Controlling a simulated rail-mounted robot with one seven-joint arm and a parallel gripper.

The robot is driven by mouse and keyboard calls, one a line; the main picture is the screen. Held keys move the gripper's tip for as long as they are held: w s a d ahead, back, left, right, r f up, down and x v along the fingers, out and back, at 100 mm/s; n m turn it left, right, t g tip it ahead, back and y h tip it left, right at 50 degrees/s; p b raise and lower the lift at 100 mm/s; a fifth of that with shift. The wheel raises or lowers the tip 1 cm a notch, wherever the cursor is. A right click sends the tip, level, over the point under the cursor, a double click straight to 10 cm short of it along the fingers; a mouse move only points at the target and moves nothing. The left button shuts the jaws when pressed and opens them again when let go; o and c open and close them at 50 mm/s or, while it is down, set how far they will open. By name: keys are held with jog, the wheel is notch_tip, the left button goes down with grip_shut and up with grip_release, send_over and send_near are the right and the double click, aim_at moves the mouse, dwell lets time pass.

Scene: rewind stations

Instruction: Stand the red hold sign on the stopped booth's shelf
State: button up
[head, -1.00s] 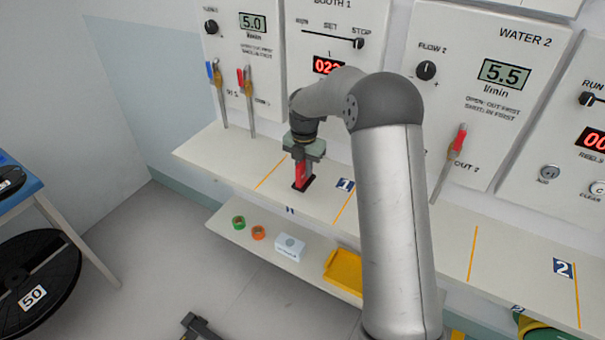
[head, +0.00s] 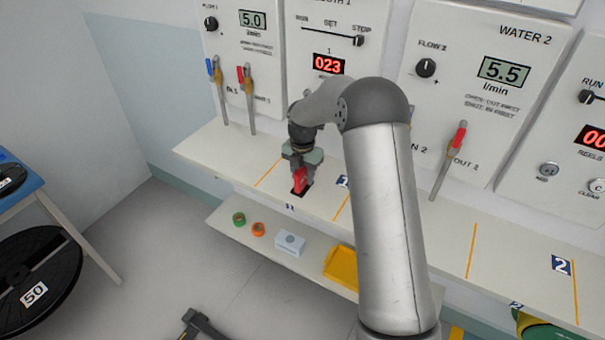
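The red hold sign (head: 300,181) is on the white shelf (head: 235,160) below the Booth 1 panel (head: 325,20), between two yellow lines near the "1" label. A dark base or patch shows at its foot. My gripper (head: 302,170) points down at the sign, its fingers at the sign's upper part. Whether the fingers grip it or only surround it is too small to tell. The Booth 1 slider knob (head: 358,41) is at the STOP end, and its red display (head: 328,64) reads 023.
A lower ledge holds a green roll (head: 239,219), an orange roll (head: 258,229), a white box (head: 290,243) and a yellow tray (head: 342,268). Valve handles (head: 245,75) rise behind the shelf at left. Another panel's slider (head: 587,97) is at its RUN end.

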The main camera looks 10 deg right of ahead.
notch_tip(320, 180, up, 12)
jog(key=shift+r+b, duration=0.1)
jog(key=shift+b, duration=0.4)
jog(key=s+r+m, duration=0.3)
jog(key=s+m, duration=0.3)
jog(key=s, duration=0.3)
jog(key=s+r+m, duration=0.2)
jog(key=s+m, duration=0.4)
jog(key=s, duration=0.2)
jog(key=s+f+m, duration=0.2)
jog(key=s+m, duration=0.5)
jog(key=s, duration=0.3)
jog(key=s+f+m, duration=0.2)
jog(key=s+m, duration=0.6)
jog(key=s, duration=0.3)
jog(key=shift+d+m, duration=0.25)
jog(key=shift+m, duration=0.05)
